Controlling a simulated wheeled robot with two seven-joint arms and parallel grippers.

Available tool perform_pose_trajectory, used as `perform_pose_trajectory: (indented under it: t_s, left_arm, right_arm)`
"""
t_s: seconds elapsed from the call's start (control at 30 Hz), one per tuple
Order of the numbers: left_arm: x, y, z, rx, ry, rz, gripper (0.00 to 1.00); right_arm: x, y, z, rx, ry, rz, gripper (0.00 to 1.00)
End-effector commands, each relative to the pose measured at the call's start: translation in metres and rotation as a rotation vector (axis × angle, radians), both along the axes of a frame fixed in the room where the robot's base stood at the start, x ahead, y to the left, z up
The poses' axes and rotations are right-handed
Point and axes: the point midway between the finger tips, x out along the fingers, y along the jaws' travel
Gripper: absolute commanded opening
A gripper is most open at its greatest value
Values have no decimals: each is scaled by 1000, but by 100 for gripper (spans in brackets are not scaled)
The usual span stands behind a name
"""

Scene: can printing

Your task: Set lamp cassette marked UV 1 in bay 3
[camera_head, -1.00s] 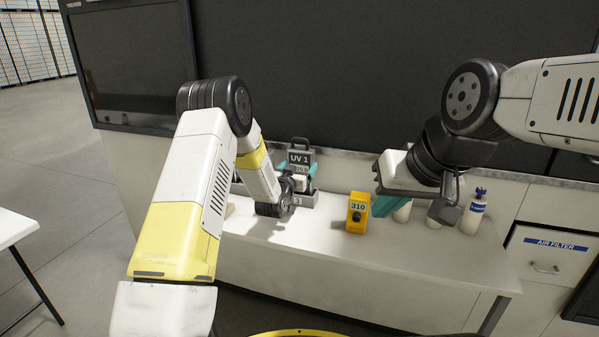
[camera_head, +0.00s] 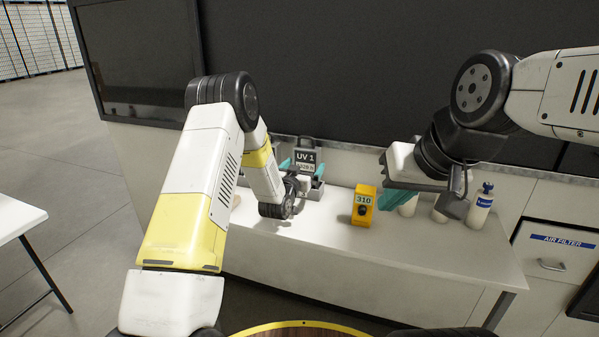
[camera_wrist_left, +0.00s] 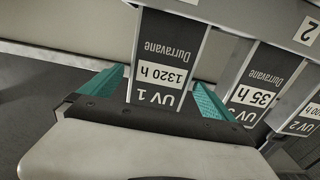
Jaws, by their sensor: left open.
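The dark lamp cassette marked UV 1 (camera_head: 305,157) stands upright at the back of the white bench. In the left wrist view, the UV 1 cassette (camera_wrist_left: 168,55) appears upside down with a 1320 h label. My left gripper (camera_head: 302,167) is open, with one teal finger on each side of the cassette; I cannot tell whether they touch it. The gripper also shows in the left wrist view (camera_wrist_left: 158,97). My right gripper (camera_head: 394,198) hangs over the bench's right part; its jaw opening is unclear. Bay 3 cannot be made out now.
Beside UV 1 in the left wrist view stand a 35 h cassette (camera_wrist_left: 258,75) and a UV 2 cassette (camera_wrist_left: 302,118), near a plate marked 2 (camera_wrist_left: 309,30).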

Motion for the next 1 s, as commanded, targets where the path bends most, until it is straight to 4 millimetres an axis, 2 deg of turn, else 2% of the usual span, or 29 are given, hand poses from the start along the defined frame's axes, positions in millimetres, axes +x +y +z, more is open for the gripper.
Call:
perform_pose_trajectory:
  t_s: [0.2,0.4,0.63,0.73,0.87,1.0]
  left_arm:
    - [-45,15,0,-1,3,0,100]
    - [-81,26,0,0,2,0,100]
    - [-98,33,5,3,6,2,100]
    - [-96,39,22,19,40,10,100]
    - [-99,54,58,54,139,34,100]
    - [-123,76,98,83,285,67,100]
  right_arm:
    - [0,0,0,0,0,0,0]
    - [0,0,0,0,0,0,0]
    - [0,0,0,0,0,0,0]
    - [0,0,0,0,0,0,0]
    - [0,0,0,0,0,0,0]
    - [0,0,0,0,0,0,0]
